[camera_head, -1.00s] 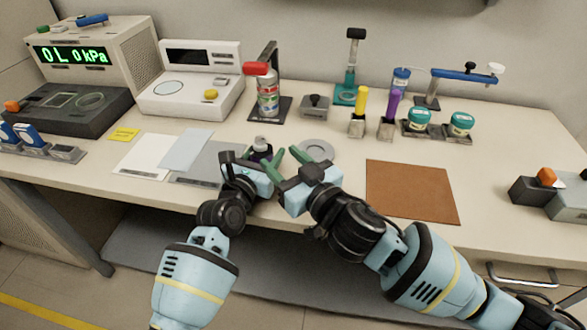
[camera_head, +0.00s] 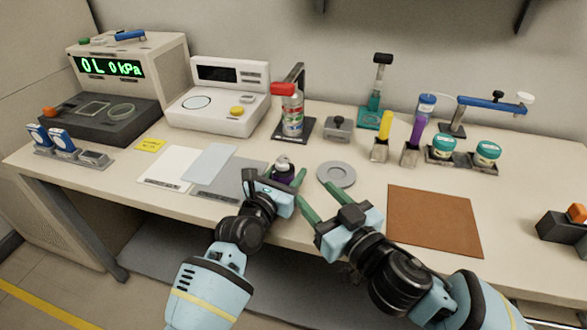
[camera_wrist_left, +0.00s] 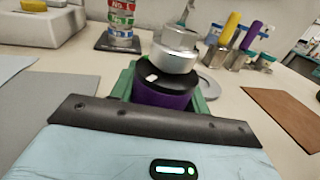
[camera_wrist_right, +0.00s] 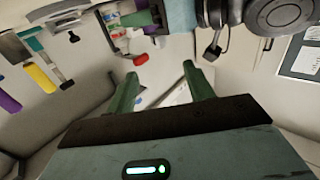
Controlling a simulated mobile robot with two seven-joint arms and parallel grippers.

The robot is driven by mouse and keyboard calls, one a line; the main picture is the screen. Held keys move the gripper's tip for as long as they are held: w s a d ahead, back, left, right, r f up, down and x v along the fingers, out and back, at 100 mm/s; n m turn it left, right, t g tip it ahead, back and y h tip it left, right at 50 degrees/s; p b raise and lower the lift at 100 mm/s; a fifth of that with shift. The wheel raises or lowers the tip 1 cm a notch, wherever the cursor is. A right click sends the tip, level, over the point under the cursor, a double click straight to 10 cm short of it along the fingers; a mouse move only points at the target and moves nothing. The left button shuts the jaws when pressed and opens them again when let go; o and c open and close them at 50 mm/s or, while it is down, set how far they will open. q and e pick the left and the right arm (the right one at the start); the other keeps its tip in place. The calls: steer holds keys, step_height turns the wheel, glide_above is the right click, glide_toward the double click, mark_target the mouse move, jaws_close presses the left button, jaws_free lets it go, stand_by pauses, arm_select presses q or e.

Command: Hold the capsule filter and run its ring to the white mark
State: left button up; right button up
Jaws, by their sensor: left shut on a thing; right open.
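The capsule filter (camera_head: 284,169) stands upright near the front of the bench. In the left wrist view it has a purple body (camera_wrist_left: 163,97), a black collar with a small white mark (camera_wrist_left: 152,76), and a silver ring and cap (camera_wrist_left: 175,57) on top. My left gripper (camera_head: 285,179) is shut around the purple body, with a green finger on each side. My right gripper (camera_head: 303,199) is open and empty, just right of and in front of the filter, apart from it. Its spread fingers show in the right wrist view (camera_wrist_right: 158,80). Any mark on the ring is not clear.
A grey round dish (camera_head: 336,185) lies right behind my right gripper, and a brown mat (camera_head: 434,222) lies farther right. Grey and white sheets (camera_head: 178,167) lie left. A red-capped bottle (camera_head: 292,115) and yellow- and purple-handled tools (camera_head: 387,128) stand behind.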

mark_target(285, 163)
steer(key=shift+x, duration=6)
steer(key=c, duration=0.9)
steer(key=shift+a, duration=0.1)
steer(key=shift+c, duration=0.4)
